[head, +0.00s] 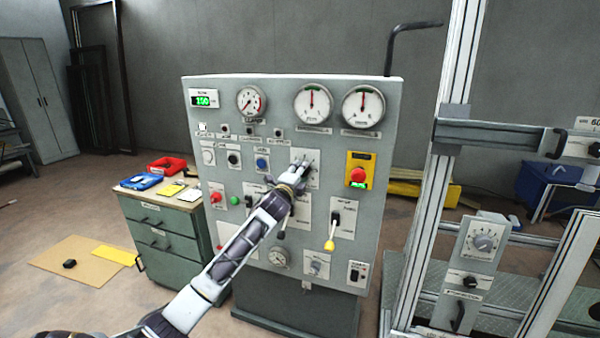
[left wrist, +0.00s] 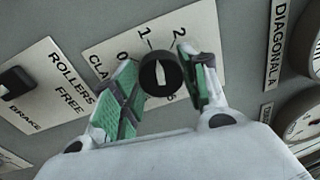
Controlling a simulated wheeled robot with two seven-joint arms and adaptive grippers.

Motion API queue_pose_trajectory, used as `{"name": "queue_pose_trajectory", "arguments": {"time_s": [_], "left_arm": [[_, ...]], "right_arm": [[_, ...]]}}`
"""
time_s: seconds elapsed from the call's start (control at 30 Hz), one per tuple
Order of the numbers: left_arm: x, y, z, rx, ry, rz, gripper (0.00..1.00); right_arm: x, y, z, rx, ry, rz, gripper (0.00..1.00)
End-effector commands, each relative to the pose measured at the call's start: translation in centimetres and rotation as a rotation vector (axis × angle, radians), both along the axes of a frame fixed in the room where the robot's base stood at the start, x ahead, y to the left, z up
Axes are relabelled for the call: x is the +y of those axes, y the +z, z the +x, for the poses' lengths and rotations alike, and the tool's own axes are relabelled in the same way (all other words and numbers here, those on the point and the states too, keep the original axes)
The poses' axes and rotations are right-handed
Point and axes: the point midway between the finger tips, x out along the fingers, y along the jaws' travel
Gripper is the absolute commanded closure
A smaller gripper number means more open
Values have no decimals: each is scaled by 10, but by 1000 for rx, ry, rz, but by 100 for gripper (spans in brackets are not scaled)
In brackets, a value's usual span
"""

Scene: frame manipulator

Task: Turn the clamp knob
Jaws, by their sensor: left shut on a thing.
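The clamp knob (left wrist: 160,73) is round and black with a white pointer mark. It sits on a white plate (left wrist: 105,48) lettered "CLA…", with 0, 1 and 2 beside it. The pointer stands roughly upright in the left wrist view, toward the gap between 1 and 2. My left gripper (left wrist: 158,82) has its green-padded fingers on both sides of the knob, shut on it. In the head view my left gripper (head: 297,172) is at the middle of the grey control panel (head: 320,87) and hides the knob. My right gripper is not in view.
A rollers brake knob (left wrist: 15,83) lies left of the clamp plate. On the panel, a red emergency button (head: 357,175) and a yellow-tipped lever (head: 331,235) are right of my gripper. A drawer cabinet (head: 165,230) stands left; a metal frame (head: 440,180) stands right.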

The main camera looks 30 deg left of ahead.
Motion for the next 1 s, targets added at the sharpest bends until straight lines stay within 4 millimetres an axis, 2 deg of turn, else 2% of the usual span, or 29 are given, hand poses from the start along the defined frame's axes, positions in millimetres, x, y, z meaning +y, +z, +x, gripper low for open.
{"name": "queue_pose_trajectory", "arguments": {"time_s": [0.4, 0.83, 1.0], "left_arm": [[-1, -3, 0, -87, 2, -390, 80], [-3, -5, 1, -178, 3, -765, 80], [-3, -5, 1, -202, 3, -868, 80]], "right_arm": [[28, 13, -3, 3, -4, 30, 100], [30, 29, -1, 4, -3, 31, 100], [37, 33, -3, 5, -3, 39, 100]]}}
